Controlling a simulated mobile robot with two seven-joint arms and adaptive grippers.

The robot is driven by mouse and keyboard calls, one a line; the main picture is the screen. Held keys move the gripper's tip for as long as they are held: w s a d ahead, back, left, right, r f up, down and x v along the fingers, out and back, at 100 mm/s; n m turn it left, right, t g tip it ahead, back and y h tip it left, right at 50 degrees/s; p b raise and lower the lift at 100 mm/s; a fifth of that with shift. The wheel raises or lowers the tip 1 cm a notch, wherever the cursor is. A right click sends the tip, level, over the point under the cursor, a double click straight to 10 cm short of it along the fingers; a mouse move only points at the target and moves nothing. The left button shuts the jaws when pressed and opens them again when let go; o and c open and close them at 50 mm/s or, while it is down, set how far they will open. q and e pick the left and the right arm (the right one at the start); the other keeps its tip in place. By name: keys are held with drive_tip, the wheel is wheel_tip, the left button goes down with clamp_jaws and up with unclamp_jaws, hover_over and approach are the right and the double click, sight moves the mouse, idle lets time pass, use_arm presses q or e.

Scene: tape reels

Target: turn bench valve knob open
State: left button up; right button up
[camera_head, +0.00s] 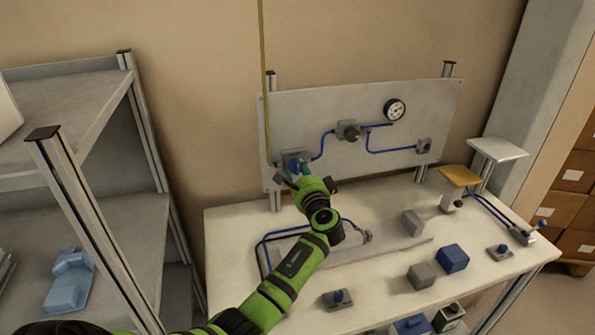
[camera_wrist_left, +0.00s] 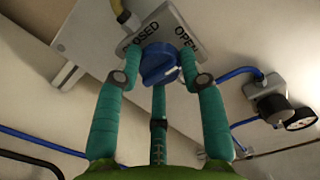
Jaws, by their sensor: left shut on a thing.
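The blue valve knob (camera_wrist_left: 160,64) sits on a grey plate (camera_wrist_left: 152,33) with the words CLOSED at left and OPEN at right, in the left wrist view. A pale mark on the knob points to the lower right in that view. My left gripper (camera_wrist_left: 158,62) has its teal fingers around the knob and is shut on it. In the head view my left gripper (camera_head: 297,172) reaches the knob at the left end of the upright panel (camera_head: 350,105), and the fingers largely hide the knob. My right gripper is not in view.
A dark regulator (camera_head: 348,130), a gauge (camera_head: 395,110) and blue tubing are on the panel. The bench (camera_head: 225,235) carries a grey block (camera_head: 421,275), a blue block (camera_head: 453,258) and a yellow-topped stand (camera_head: 459,176). A metal shelf (camera_head: 75,190) stands at left.

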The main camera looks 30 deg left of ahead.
use_arm(q)
drive_tip(key=o, duration=1.1)
drive_tip(key=shift+w+d+r, duration=0.15)
drive_tip(key=shift+w+r, duration=0.05)
drive_tip(key=shift+r, duration=0.1)
drive_tip(key=shift+c, duration=0.2)
drive_tip(key=shift+o, duration=0.4)
drive_tip(key=shift+w+d+f, duration=0.1)
drive_tip(key=shift+f, duration=0.1)
drive_tip(key=v, duration=1.2)
